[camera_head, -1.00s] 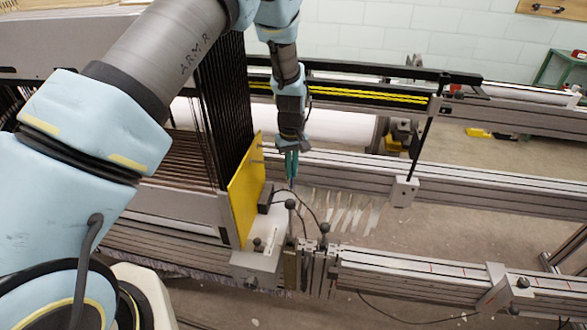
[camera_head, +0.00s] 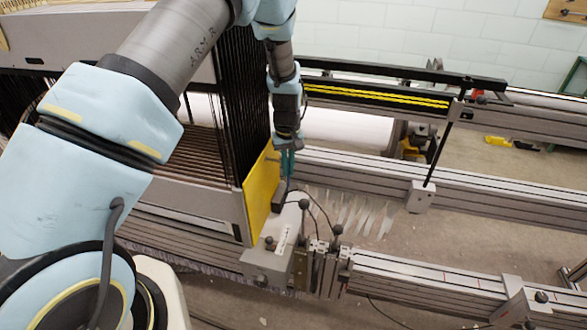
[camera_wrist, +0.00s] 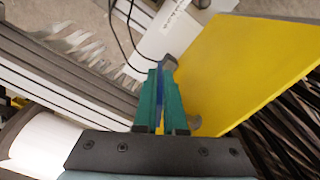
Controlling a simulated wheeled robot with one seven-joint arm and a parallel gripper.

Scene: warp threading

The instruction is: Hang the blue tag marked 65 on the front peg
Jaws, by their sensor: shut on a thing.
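My gripper (camera_head: 287,163) has teal fingers and points down, close to the right of the upright yellow panel (camera_head: 257,208). In the wrist view the gripper (camera_wrist: 160,75) is shut on a thin blue tag (camera_wrist: 160,88), seen edge-on between the fingers. Its number cannot be read. The yellow panel (camera_wrist: 245,65) fills the right of that view, close beside the fingers. A small grey peg (camera_head: 269,148) sticks out near the panel's top edge. The front peg cannot be clearly made out, and contact between tag and peg cannot be told.
Black warp strands (camera_head: 242,100) hang behind the panel. A grey block with black knobs (camera_head: 268,264) stands below, with thin black cables looping near my gripper. Metal rails (camera_head: 400,175) run to the right. Loose pale strips (camera_head: 365,215) lie between the rails.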

